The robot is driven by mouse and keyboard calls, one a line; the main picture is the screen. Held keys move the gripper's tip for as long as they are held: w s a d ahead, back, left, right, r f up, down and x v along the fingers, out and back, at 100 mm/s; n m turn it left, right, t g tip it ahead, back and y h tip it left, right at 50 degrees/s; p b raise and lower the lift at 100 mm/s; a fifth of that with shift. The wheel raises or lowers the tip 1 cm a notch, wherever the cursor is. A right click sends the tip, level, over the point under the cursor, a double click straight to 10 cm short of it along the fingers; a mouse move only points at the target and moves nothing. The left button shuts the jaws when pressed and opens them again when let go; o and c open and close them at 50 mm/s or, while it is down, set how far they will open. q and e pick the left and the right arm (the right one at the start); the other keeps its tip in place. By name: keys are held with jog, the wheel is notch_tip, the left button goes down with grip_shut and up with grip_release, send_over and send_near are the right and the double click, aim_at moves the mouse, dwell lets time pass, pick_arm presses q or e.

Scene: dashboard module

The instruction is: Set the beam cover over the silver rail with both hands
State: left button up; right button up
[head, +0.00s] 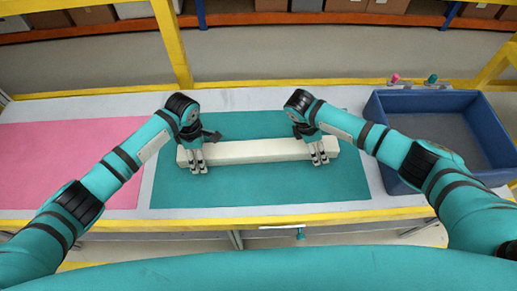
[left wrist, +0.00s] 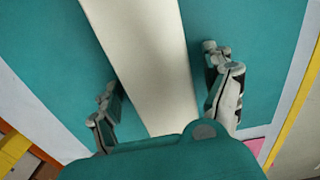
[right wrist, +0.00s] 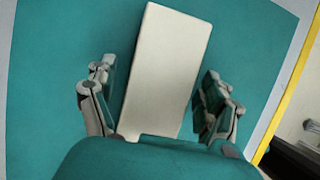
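The beam cover (head: 250,151) is a long cream-white bar lying lengthwise on the teal mat. My left gripper (head: 198,168) is at its left end, and my right gripper (head: 319,158) is near its right end. In the left wrist view the fingers stand open on either side of the cover (left wrist: 150,60), with a clear gap on the right. In the right wrist view the fingers are also open, with gaps on both sides of the cover (right wrist: 167,70). I cannot make out a silver rail in any view.
The teal mat (head: 260,190) has free room in front of the cover. A bare pink mat (head: 60,165) lies to the left. A deep blue bin (head: 385,108) stands at the right. A yellow edge (head: 280,221) runs along the table's front, and a yellow post (head: 171,45) rises behind.

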pick_arm(q)
jog(key=c, duration=1.4)
pick_arm(e)
jog(key=c, duration=1.4)
pick_arm(q)
jog(key=shift+r, duration=0.1)
